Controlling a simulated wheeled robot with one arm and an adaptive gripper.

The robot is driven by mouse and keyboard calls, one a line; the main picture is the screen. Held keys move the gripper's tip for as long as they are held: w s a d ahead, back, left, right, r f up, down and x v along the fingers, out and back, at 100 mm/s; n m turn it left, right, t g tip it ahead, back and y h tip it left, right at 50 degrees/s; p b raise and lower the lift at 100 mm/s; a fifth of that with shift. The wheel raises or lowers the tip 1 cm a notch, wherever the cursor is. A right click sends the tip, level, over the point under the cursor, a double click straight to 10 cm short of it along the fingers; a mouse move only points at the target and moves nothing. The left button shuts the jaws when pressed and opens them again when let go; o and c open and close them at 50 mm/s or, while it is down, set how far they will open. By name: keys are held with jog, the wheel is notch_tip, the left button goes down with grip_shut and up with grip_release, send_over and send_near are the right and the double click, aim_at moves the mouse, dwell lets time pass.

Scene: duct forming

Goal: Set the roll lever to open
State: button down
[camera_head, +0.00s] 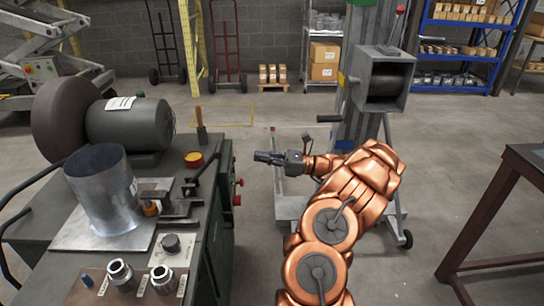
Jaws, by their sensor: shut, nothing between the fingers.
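My gripper (262,157) is at the end of my copper-coloured arm, in the middle of the head view. Its dark fingers point left, are shut and hold nothing. It is in the air to the right of the forming machine (215,225), apart from it. On the machine's right edge a dark lever-like bar (207,168) slants up, left of my gripper. An upright lever with a brown handle (200,118) stands farther back. A black knob (171,243) sits near the front. I cannot tell which is the roll lever, nor its setting.
A sheet-metal cylinder (104,190) stands on a metal plate on the machine, near a grey motor (130,125) with a large dark wheel (66,118). A wheeled lift (290,207) stands behind my arm. A dark table (505,190) is at right.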

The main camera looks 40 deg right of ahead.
jog(key=x, duration=0.9)
jog(key=shift+p, duration=0.3)
jog(key=shift+r, duration=0.15)
